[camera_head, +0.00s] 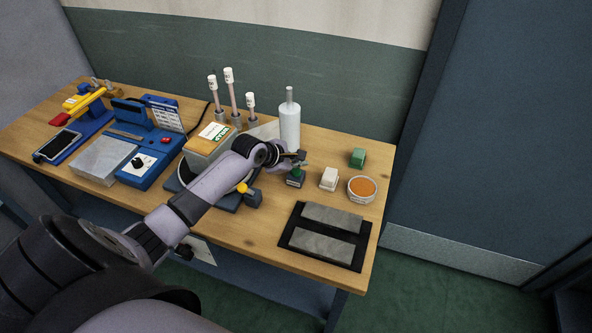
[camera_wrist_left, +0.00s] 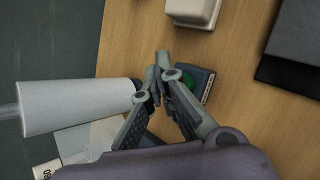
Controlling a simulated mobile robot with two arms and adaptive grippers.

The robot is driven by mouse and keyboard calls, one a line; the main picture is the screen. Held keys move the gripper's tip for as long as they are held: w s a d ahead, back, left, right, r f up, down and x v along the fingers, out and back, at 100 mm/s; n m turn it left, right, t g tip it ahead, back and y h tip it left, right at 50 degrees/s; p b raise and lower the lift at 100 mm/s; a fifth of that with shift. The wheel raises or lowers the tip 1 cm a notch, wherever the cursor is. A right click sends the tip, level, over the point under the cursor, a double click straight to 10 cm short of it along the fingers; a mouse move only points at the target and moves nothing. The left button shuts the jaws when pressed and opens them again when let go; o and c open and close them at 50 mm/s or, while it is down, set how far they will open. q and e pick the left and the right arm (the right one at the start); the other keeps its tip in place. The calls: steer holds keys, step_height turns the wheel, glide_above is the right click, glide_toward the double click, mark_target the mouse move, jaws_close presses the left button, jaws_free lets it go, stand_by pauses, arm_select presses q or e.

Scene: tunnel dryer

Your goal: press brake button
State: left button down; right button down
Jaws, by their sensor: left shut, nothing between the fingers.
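A small dark block with a green round top (camera_head: 295,178) stands on the table just below my left gripper (camera_head: 297,158) in the head view. In the left wrist view the block (camera_wrist_left: 203,78) is partly hidden behind a finger of my left gripper (camera_wrist_left: 159,68). The fingers are together and empty, their tips beside the green top; I cannot tell whether they touch it. No label shows which control is the brake button. A yellow knob (camera_head: 242,187) sits on a dark blue device, partly hidden by my left arm. My right gripper is out of view.
A white bottle (camera_head: 289,126) stands close behind the gripper. To the right are a white block (camera_head: 329,178), a green block (camera_head: 357,157), a bowl of orange material (camera_head: 362,188) and a black tray with grey slabs (camera_head: 284,238). A blue control box (camera_head: 160,172) stands left.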

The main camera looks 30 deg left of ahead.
arm_select(q)
steer(key=shift+f, duration=0.15)
stand_by(0.6)
steer(key=shift+f+p, duration=0.25)
steer(key=shift+p, duration=0.05)
steer(key=shift+f, duration=0.65)
stand_by(0.8)
steer(key=shift+r, duration=0.1)
steer(key=shift+r+p, duration=0.9)
steer(key=shift+p, duration=0.35)
steer(key=shift+r, duration=0.1)
